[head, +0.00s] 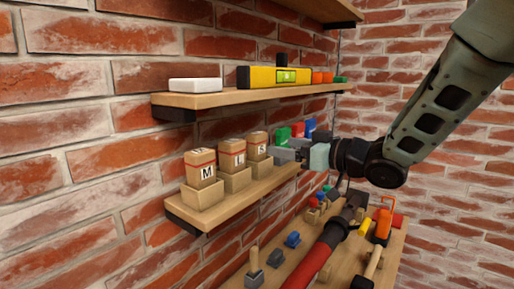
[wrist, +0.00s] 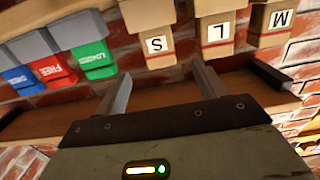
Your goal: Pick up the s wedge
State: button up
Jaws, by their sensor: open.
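The S wedge (head: 257,144) is a tan wooden block with a red band and a black S label, seated in a wooden holder on the middle shelf. In the wrist view the S wedge (wrist: 157,46) shows upside down, centred just beyond my fingertips. My gripper (head: 274,148) is open and empty, reaching in from the right beside the S wedge. In the wrist view its two fingers (wrist: 162,80) are spread, one to each side of the S wedge's line. I see no contact. The L wedge (head: 231,154) and M wedge (head: 200,168) stand in similar holders to the left.
Green (wrist: 90,58), red (wrist: 53,68) and blue (wrist: 22,78) blocks stand along the shelf beyond my gripper. An upper shelf (head: 210,98) carries a yellow level (head: 273,77) and a white box (head: 195,84). A lower board (head: 290,262) holds several tools.

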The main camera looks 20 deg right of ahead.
aim_at(262, 142)
jog(key=p+x, duration=0.2)
jog(key=x, duration=0.4)
jog(key=shift+w+a, duration=0.15)
jog(key=shift+w, duration=0.1)
jog(key=shift+p+x, duration=1.25)
jog(key=shift+x, duration=1.1)
jog(key=shift+f, duration=0.2)
jog(key=c, duration=1.1)
jog(key=shift+r, duration=0.15)
